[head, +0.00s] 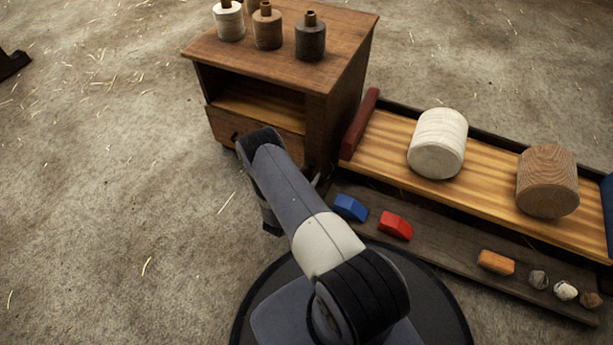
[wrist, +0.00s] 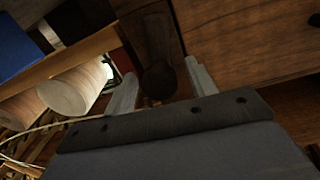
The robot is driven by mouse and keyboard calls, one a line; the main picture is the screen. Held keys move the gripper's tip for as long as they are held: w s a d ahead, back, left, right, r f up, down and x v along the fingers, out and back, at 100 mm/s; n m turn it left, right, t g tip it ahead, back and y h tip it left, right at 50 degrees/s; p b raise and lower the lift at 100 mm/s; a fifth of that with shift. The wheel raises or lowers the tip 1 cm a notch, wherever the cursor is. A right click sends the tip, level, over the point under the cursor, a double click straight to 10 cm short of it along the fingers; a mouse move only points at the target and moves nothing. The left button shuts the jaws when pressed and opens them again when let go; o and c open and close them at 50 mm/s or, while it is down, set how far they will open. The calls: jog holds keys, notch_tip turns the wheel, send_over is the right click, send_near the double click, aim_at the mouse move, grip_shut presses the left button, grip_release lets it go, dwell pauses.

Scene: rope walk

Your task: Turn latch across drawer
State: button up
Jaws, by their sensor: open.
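The wooden cabinet (head: 335,105) stands at upper centre in the head view, with an open shelf above a drawer (head: 225,122). My arm covers much of the drawer front in that view. In the wrist view the drawer front (wrist: 240,40) fills the upper right, with a dark knob (wrist: 314,20) at the edge. A dark brown piece with a rounded end, apparently the latch (wrist: 158,78), shows between the fingers of my gripper (wrist: 161,84). My gripper is open; I cannot tell whether the fingers touch that piece. The head view largely hides the gripper behind my arm.
Several spools (head: 310,38) stand on the cabinet top. To the right, a long wooden tray (head: 390,140) holds a white cylinder (head: 438,143) and a brown cylinder (head: 547,180). Blue (head: 350,207), red (head: 396,225) and orange (head: 496,262) blocks lie before it.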

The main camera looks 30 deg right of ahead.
jog(key=shift+c, duration=0.3)
jog(key=c, duration=0.9)
jog(key=shift+m, duration=0.4)
jog(key=m, duration=0.6)
jog(key=shift+m+y, duration=0.3)
jog(key=m, duration=0.4)
jog(key=shift+m, duration=1.6)
